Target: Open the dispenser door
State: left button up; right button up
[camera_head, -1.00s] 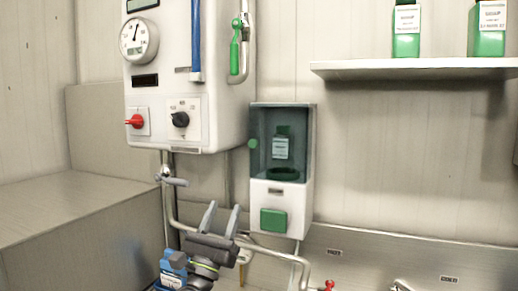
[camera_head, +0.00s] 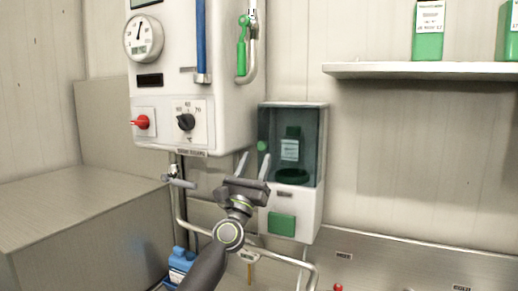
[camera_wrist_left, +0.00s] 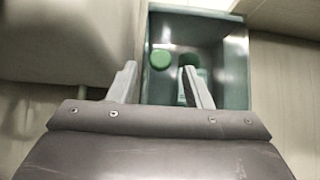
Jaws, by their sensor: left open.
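The dispenser (camera_head: 306,207) is a white wall box with a dark, see-through door (camera_head: 312,140) on its upper half. The door looks shut, and a green bottle (camera_head: 291,146) shows behind it. A round green knob (camera_head: 262,146) sits at the door's left edge. My left gripper (camera_head: 254,164) is open and empty, in front of the dispenser's lower left, with its fingertips just below the knob. In the left wrist view the knob (camera_wrist_left: 160,59) lies beyond and between the two open fingers (camera_wrist_left: 160,88), apart from them. My right gripper is not in view.
A white boiler panel (camera_head: 215,115) with a gauge and knobs hangs close on the left. A pipe (camera_head: 180,205) runs below it. A blue bottle (camera_head: 181,265) stands lower left. A shelf (camera_head: 420,70) with green soap bottles is at upper right.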

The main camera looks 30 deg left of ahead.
aim_at(261, 148)
pick_arm(q)
jog(key=shift+x, duration=1.65)
grip_shut()
